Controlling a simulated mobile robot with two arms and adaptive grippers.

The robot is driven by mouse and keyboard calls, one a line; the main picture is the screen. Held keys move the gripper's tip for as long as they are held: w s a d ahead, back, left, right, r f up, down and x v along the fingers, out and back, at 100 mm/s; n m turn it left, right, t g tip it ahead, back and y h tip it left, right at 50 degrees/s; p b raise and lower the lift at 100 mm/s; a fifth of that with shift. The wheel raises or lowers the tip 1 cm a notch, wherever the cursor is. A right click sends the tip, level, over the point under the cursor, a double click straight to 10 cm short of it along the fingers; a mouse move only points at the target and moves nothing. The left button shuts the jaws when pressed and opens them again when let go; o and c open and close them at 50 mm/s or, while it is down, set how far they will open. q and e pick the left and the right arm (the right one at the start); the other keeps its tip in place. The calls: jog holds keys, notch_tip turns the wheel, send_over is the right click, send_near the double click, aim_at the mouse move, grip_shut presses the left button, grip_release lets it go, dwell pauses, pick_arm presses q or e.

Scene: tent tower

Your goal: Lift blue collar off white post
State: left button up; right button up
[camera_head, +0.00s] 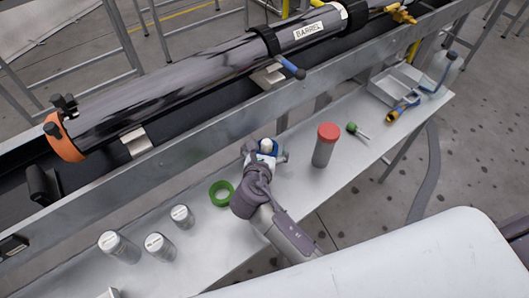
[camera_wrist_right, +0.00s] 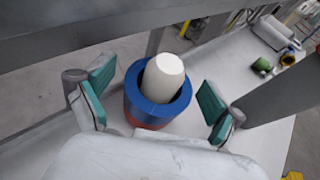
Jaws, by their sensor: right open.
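The blue collar (camera_wrist_right: 146,107) sits around the white post (camera_wrist_right: 164,76), whose rounded top sticks up through the ring in the right wrist view. A red band shows just below the collar. My right gripper (camera_wrist_right: 156,95) is open, with one teal-padded finger on each side of the collar and a visible gap on both sides. In the head view, my right gripper (camera_head: 266,154) is over the bench, with the white post top (camera_head: 266,145) between its fingers. The collar is mostly hidden there by the gripper. My left gripper is not in view.
A red-capped grey cylinder (camera_head: 323,151) stands right of my gripper, with a green-headed tool (camera_head: 356,130) beyond it. A green ring (camera_head: 221,192) and several metal cans (camera_head: 183,216) are to the left. A long metal rail (camera_head: 210,140) with the barrel (camera_head: 180,88) runs behind the bench.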

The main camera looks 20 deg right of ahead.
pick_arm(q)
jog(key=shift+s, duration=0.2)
pick_arm(e)
jog(key=shift+c, duration=1.1)
jog(key=c, duration=1.1)
jog(key=o, duration=0.5)
jog(key=c, duration=0.4)
pick_arm(q)
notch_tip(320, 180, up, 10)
jog(key=p, duration=0.9)
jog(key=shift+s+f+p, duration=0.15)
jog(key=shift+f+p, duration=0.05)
jog(key=shift+p, duration=0.1)
pick_arm(e)
jog(key=shift+r, duration=3.65)
jog(key=shift+c, duration=0.3)
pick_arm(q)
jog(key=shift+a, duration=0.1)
